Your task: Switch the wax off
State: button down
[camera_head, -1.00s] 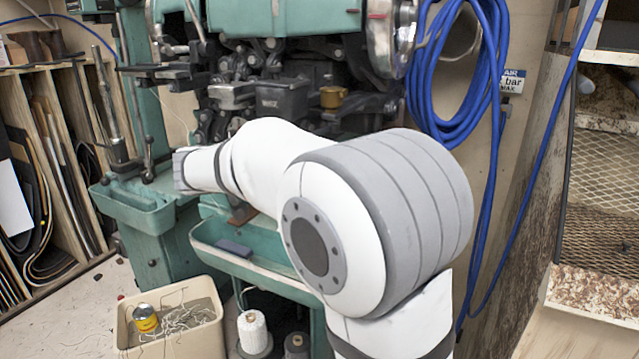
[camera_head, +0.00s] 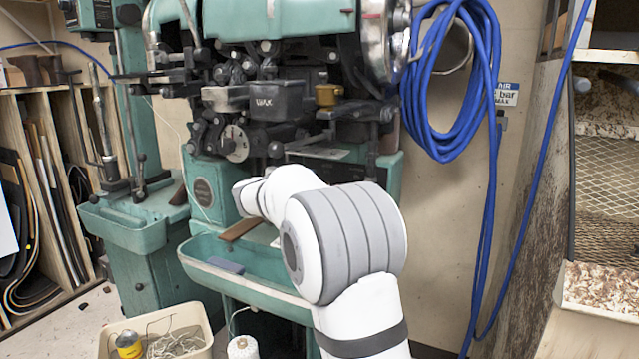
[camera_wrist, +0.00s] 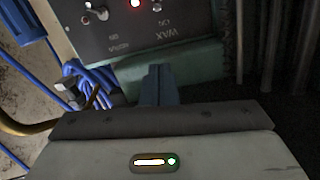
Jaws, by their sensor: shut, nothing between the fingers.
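In the wrist view, a dark control panel (camera_wrist: 125,35) carries the label WAX, upside down. A small toggle switch (camera_wrist: 157,8) stands above that label at the top edge of the view. In the head view the gripper is hidden behind my arm. A dark pot marked WAX (camera_head: 277,101) sits on the stitching machine.
The green machine (camera_head: 265,20) fills the back, with a green tray (camera_head: 240,262) below. Blue hose (camera_head: 425,95) hangs to the right. A bin with thread (camera_head: 190,335) stands on the floor. Blue cables (camera_wrist: 75,80) lie left of my gripper in the wrist view.

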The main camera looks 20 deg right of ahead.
aim_at(332, 164)
jog(key=x, duration=1)
jog(key=shift+s+a+f+b, duration=0.15)
jog(key=shift+a+f, duration=0.15)
jog(key=shift+f, duration=0.3)
jog(key=shift+a+f+b, duration=0.15)
jog(key=shift+a+f, duration=0.15)
jog(key=shift+f, duration=0.3)
jog(key=shift+s+a+f, duration=0.1)
jog(key=shift+a+f, duration=0.2)
jog(key=shift+f, duration=0.35)
jog(key=shift+d, duration=0.1)
